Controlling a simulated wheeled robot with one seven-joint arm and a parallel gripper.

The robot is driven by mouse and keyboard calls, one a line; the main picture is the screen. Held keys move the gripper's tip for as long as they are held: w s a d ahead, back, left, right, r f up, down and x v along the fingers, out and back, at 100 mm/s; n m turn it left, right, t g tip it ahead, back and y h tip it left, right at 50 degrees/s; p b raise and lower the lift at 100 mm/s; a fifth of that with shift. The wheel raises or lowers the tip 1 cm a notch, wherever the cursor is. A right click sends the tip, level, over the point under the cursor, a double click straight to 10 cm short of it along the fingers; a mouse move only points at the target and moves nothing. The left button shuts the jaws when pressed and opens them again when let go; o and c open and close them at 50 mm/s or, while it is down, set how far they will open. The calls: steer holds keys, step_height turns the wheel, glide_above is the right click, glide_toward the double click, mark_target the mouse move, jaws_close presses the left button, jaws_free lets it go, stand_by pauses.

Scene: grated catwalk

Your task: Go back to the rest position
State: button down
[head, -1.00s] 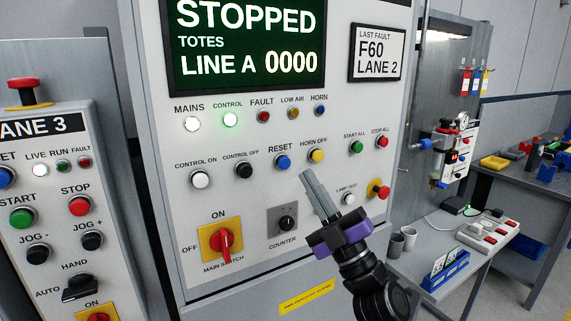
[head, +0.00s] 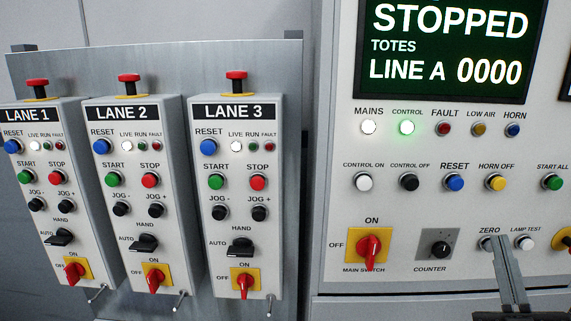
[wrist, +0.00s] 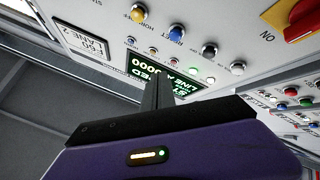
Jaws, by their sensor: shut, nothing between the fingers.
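My gripper (head: 496,244) shows at the lower right of the head view, its two grey fingers together and empty. The fingers stand in front of the main panel (head: 335,200), partly over the ZERO button (head: 484,244) and left of the LAMP TEST button (head: 525,243). I cannot tell from this view whether the fingertips touch the panel. In the wrist view the closed fingers (wrist: 158,85) point toward the panel's display (wrist: 150,70), with the purple gripper body (wrist: 170,150) below.
Three lane boxes, LANE 1 (head: 40,180), LANE 2 (head: 135,190) and LANE 3 (head: 238,190), stand at the left with red mushroom buttons on top. The main switch (head: 370,247) and COUNTER knob (head: 438,247) are left of my fingers. The MAINS (head: 368,128) and CONTROL (head: 406,128) lamps are lit.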

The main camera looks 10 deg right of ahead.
steer(key=s+a+f+m+g+y, duration=0.1)
steer(key=s+a+f+m+g, duration=0.2)
steer(key=s+a+f, duration=0.4)
steer(key=s+a+f+m+g+y, duration=0.1)
steer(key=s+a+f+m+g, duration=0.1)
steer(key=a+f, duration=0.5)
steer(key=s+a+f+g+y, duration=0.2)
steer(key=s+f, duration=0.3)
steer(key=s, duration=0.3)
steer(key=s+a+f+n+g+y, duration=0.1)
steer(key=s+a+f+g+y, duration=0.2)
steer(key=s, duration=0.5)
step_height(320, 180, down, 3)
steer(key=shift+a+r+y, duration=0.1)
steer(key=shift+a+y, duration=0.5)
steer(key=shift+a, duration=0.35)
